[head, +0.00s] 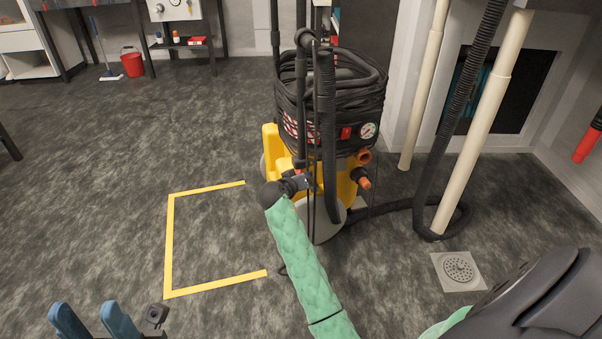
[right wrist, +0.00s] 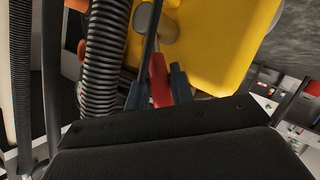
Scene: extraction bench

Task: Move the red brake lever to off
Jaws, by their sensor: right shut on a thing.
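The red brake lever (right wrist: 159,76) shows in the right wrist view, running up between the blue fingers of my right gripper (right wrist: 158,88), which is shut on it. The lever sits beside the yellow body (right wrist: 213,50) of the wheeled machine. In the head view the machine (head: 350,185) has a yellow base and a black hose-wrapped upper part. My right arm reaches to its lower front; the lever and right fingertips cannot be made out clearly there. My left gripper (head: 88,312) is at the bottom left, blue fingers apart, open and empty above the floor.
A yellow floor marking (head: 169,240) lies left of the machine around bare floor. Right of it are a black ribbed hose (head: 432,170), cream pipes (head: 480,125) and a floor drain (head: 458,268). A red bucket (head: 132,63) stands at the back left.

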